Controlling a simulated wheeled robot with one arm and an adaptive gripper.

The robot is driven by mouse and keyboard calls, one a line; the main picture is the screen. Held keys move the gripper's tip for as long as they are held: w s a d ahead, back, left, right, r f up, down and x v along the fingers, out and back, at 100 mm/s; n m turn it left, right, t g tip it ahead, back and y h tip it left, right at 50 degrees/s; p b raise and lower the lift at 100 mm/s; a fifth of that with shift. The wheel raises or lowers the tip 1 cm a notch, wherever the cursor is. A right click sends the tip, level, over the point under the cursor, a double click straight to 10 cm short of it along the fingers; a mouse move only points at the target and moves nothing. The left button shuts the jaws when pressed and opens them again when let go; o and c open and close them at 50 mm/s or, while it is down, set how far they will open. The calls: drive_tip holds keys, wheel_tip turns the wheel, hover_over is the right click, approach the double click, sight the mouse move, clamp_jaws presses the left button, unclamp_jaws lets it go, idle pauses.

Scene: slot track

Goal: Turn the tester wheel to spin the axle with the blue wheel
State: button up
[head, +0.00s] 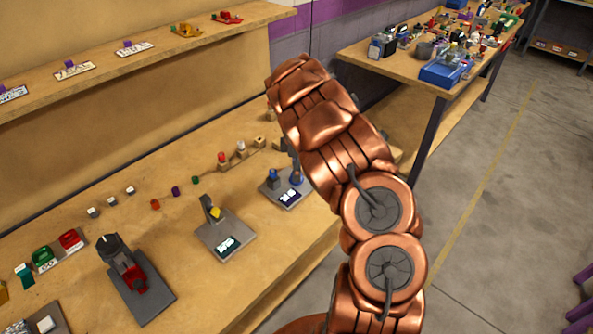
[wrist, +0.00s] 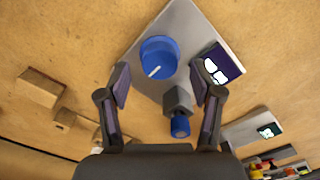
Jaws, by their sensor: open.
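The tester has a grey base plate (wrist: 187,35). It carries a large round blue wheel (wrist: 158,58) with a white line on its top, and a grey block (wrist: 178,99) with a smaller blue round piece (wrist: 180,125). I cannot tell which one the task calls the tester wheel. My gripper (wrist: 163,80) is open above the plate, with no contact visible. The large wheel and the block lie between or just beyond its fingers. In the head view the tester's plate (head: 287,197) sits on the bench, partly hidden by my arm; my gripper is hidden there.
A dark label with white marks (wrist: 222,66) lies on the plate. Wooden blocks (wrist: 40,88) stand left in the wrist view. On the bench (head: 180,240) are a yellow-topped stand (head: 213,212) and a red device (head: 132,275). A cluttered table (head: 420,75) stands behind.

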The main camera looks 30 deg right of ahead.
drive_tip(key=shift+f, duration=1.1)
drive_tip(key=shift+c, duration=0.2)
drive_tip(key=c, duration=1.1)
drive_tip(key=shift+f, duration=0.1)
